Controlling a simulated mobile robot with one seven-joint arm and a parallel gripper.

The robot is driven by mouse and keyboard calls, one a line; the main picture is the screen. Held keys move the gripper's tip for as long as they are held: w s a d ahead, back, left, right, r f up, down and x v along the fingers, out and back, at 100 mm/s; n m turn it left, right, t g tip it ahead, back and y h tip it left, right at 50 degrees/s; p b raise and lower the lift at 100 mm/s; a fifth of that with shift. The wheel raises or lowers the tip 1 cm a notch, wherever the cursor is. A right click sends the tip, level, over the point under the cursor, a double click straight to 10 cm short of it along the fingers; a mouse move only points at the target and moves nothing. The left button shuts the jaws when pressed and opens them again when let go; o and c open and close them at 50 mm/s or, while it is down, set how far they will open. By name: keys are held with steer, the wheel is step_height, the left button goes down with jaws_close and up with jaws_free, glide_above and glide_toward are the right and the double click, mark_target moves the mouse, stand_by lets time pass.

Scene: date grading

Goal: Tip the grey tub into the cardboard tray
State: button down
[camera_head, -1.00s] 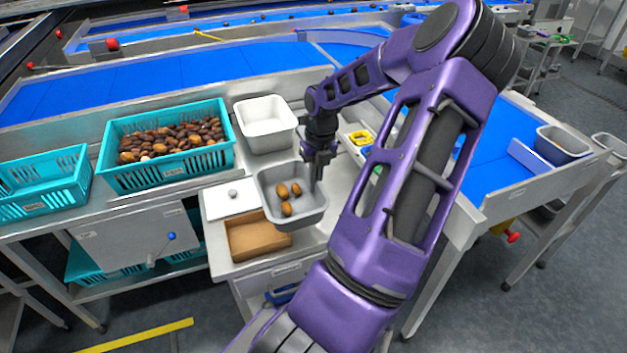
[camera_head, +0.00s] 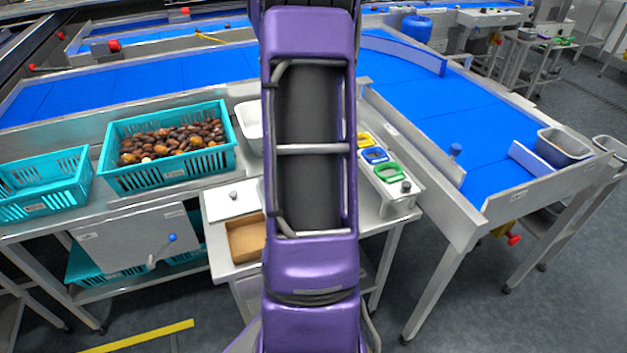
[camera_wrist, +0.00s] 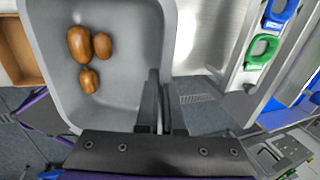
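The grey tub (camera_wrist: 115,15) fills the left half of the wrist view, with three brown dates (camera_wrist: 80,45) lying on its floor. My gripper (camera_wrist: 160,82) is shut on the tub's side wall, one finger inside and one outside. The cardboard tray (camera_head: 246,238) sits on the small metal table in the head view, its right part hidden by my arm. The tray also shows at the left edge of the wrist view (camera_wrist: 14,48), beside the tub. My purple arm hides the tub and my gripper in the head view.
A white tub (camera_head: 247,119) stands behind the tray, partly covered by my arm. A teal crate of dates (camera_head: 165,172) is at left. A white board (camera_head: 232,199) lies directly behind the tray. Coloured rings (camera_head: 388,173) sit on a holder right of my arm.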

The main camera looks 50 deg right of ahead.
steer(key=shift+w+a+r+g+h, duration=0.35)
steer(key=shift+a+r+g+h, duration=0.2)
steer(key=shift+h, duration=0.3)
steer(key=shift+w+a+r+g+h, duration=0.4)
steer(key=shift+a+g+h, duration=0.15)
steer(key=shift+h, duration=0.25)
steer(key=shift+w+a+r+g+h, duration=0.35)
steer(key=shift+a+r+g+h, duration=0.25)
steer(key=shift+h, duration=0.25)
steer(key=shift+w+a+f+g+h+b, duration=0.1)
steer(key=shift+w+a+g+h+b, duration=0.5)
steer(key=shift+a+h+b, duration=0.45)
steer(key=shift+w+a+g+h+b, duration=0.45)
steer(key=shift+w+a+h+b, duration=0.2)
steer(key=shift+a+h+b, duration=0.35)
steer(key=shift+w+a+f+g+h+b, duration=0.1)
steer(key=shift+w+a+g+h+b, duration=0.5)
steer(key=shift+a+h+b, duration=0.4)
steer(key=w+a+f+g+h+b, duration=0.2)
steer(key=w+a+f+g+h, duration=0.1)
steer(key=a+h, duration=0.4)
steer(key=shift+w+a+g, duration=0.75)
steer(key=shift+w+a, duration=0.05)
steer(key=shift+w, duration=0.3)
